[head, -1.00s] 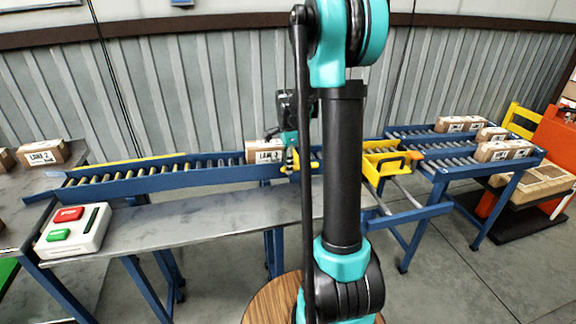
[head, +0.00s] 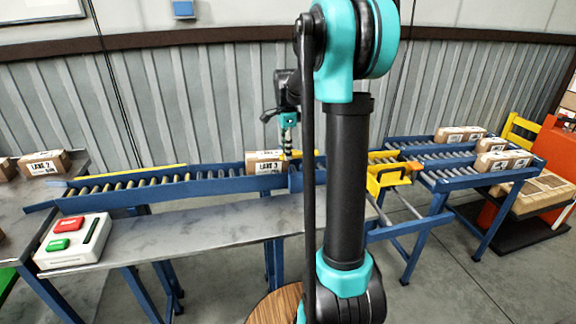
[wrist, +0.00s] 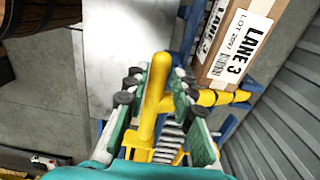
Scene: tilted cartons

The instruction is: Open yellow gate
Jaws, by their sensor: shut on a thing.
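The yellow gate (wrist: 226,97) shows in the wrist view as a yellow bar with a rounded upright handle. My gripper (wrist: 158,80) has its fingers on both sides of that handle and is shut on it. In the head view, my gripper (head: 289,150) is above the blue roller conveyor, with a bit of the yellow gate (head: 298,154) at its tips. My arm hides the rest of the gate there. A carton labelled LANE 3 (head: 265,163) sits on the rollers just left of the gate; it is also close beside the bar in the wrist view (wrist: 238,40).
A yellow frame (head: 390,172) stands right of my arm, before further roller lanes carrying several cartons (head: 492,160). A grey table (head: 215,222) runs along the front. A box with red and green buttons (head: 74,240) is at its left end. A corrugated wall stands behind.

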